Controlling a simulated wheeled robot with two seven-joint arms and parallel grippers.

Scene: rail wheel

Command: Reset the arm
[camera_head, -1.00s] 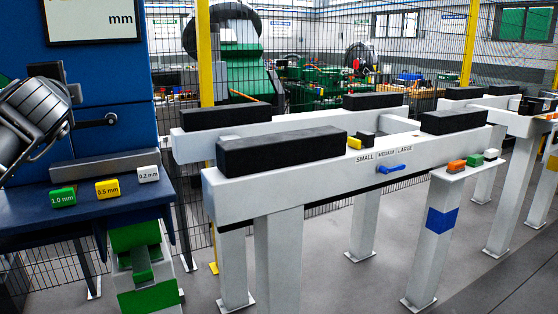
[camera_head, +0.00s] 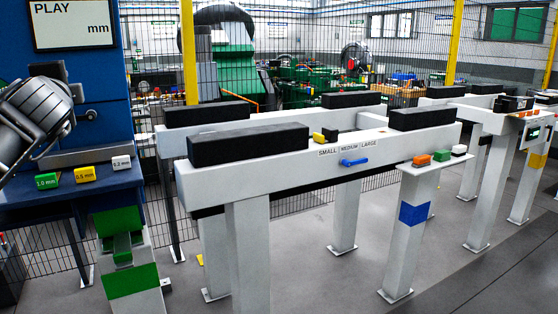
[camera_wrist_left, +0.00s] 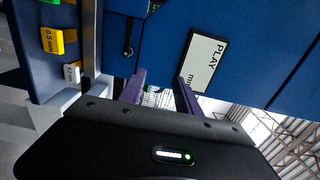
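My left arm (camera_head: 38,118) shows as a grey metallic joint at the left edge of the head view, in front of the blue cabinet. Its gripper is not visible there. In the left wrist view my left gripper (camera_wrist_left: 160,88) has its two dark purple fingers apart with nothing between them. The fingers point toward the blue cabinet (camera_wrist_left: 150,40) and its PLAY mm display (camera_wrist_left: 202,62). My right arm and right gripper are in neither view.
A blue shelf holds green (camera_head: 47,181), yellow (camera_head: 85,174) and white (camera_head: 121,163) gap blocks. A white rail stand (camera_head: 290,165) carries black blocks and a blue handle (camera_head: 354,162). A post holds orange, green and white blocks. Grey floor (camera_head: 480,285) is clear at right.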

